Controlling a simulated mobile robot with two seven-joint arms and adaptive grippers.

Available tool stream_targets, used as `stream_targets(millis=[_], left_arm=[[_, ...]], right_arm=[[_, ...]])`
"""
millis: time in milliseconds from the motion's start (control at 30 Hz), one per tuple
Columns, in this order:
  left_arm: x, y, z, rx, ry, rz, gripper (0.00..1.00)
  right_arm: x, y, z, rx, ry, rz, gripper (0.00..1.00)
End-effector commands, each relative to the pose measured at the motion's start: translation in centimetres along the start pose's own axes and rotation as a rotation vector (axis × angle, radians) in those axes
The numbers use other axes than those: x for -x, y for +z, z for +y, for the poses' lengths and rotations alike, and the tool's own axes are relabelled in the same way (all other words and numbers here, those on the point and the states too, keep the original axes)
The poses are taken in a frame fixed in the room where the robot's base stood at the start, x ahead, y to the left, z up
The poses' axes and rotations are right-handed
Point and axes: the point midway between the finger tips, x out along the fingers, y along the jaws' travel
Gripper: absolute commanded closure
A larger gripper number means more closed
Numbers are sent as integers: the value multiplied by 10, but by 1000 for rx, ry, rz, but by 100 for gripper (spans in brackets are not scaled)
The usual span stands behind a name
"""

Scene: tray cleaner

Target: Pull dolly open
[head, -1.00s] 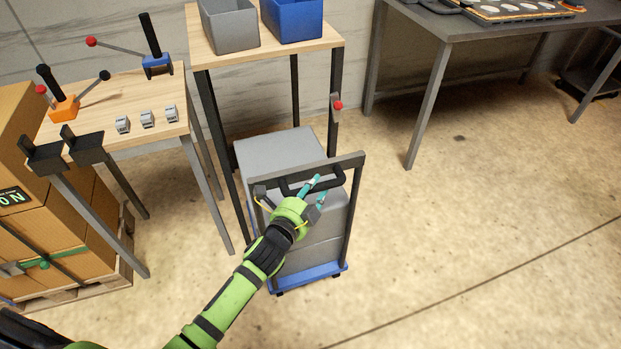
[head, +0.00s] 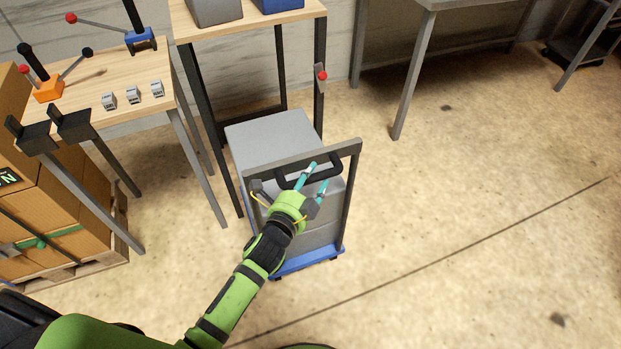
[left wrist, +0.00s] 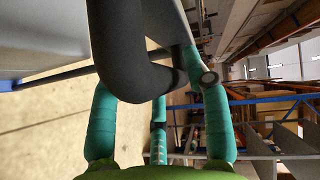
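The dolly (head: 345,212) has a blue base (head: 325,257), a grey upright frame and a black bar handle (head: 331,176). Grey boxes (head: 270,138) are stacked on it, and it stands in front of the tall wooden-topped rack. My left gripper (head: 316,184) is at the handle, with its teal fingers apart. In the left wrist view the black handle (left wrist: 122,50) passes between the spread fingers of the left gripper (left wrist: 160,110); they look around it rather than clamped. My right gripper is not in view.
The tall rack (head: 250,24) holds a grey bin and a blue bin. A wooden table (head: 85,92) with levers stands left, beside cardboard boxes (head: 80,205) on a pallet. A grey table (head: 412,75) is back right. The floor right and in front of the dolly is clear.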

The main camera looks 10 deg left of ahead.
Motion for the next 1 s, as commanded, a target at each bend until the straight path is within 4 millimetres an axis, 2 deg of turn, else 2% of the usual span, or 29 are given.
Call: stream_targets(millis=[300, 433, 567, 800, 1000], left_arm=[[0, 0, -1, -5, -1, -1, 44], [9, 1, 0, -6, 0, -1, 44], [31, 1, 1, -6, 2, -1, 44], [82, 0, 1, -4, 3, -1, 44], [110, 0, 0, -3, 0, -1, 44]], right_arm=[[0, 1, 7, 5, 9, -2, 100], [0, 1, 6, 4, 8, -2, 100], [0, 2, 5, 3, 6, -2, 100], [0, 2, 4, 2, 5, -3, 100], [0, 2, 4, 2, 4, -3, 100]])
